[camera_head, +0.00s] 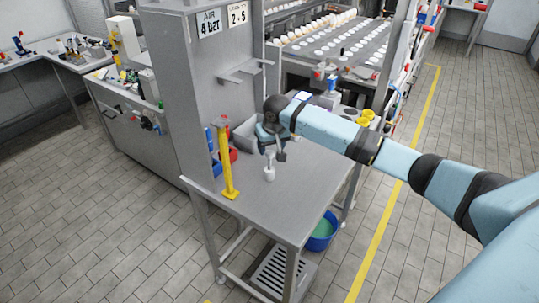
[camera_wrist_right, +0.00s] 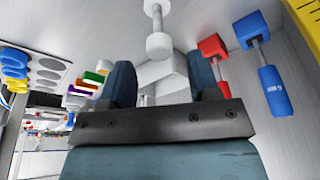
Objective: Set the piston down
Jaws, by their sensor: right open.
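The piston (camera_head: 269,173) is a small pale piece with a wide lower end and a narrower top. It stands upright on the grey metal table (camera_head: 285,205). My right gripper (camera_head: 276,153) is just above and beside it, coming from the back right. In the right wrist view the piston (camera_wrist_right: 158,45) lies beyond the open fingers (camera_wrist_right: 162,68), roughly in line with the gap between them. The fingers appear apart from it, and nothing is held. My left gripper is not in view.
A yellow post (camera_head: 228,165) stands at the table's left edge, with red (camera_wrist_right: 212,47) and blue (camera_wrist_right: 274,90) handled items near it. A grey bin (camera_head: 243,135) is at the back. The table's front is clear. A blue bucket (camera_head: 321,238) stands below right.

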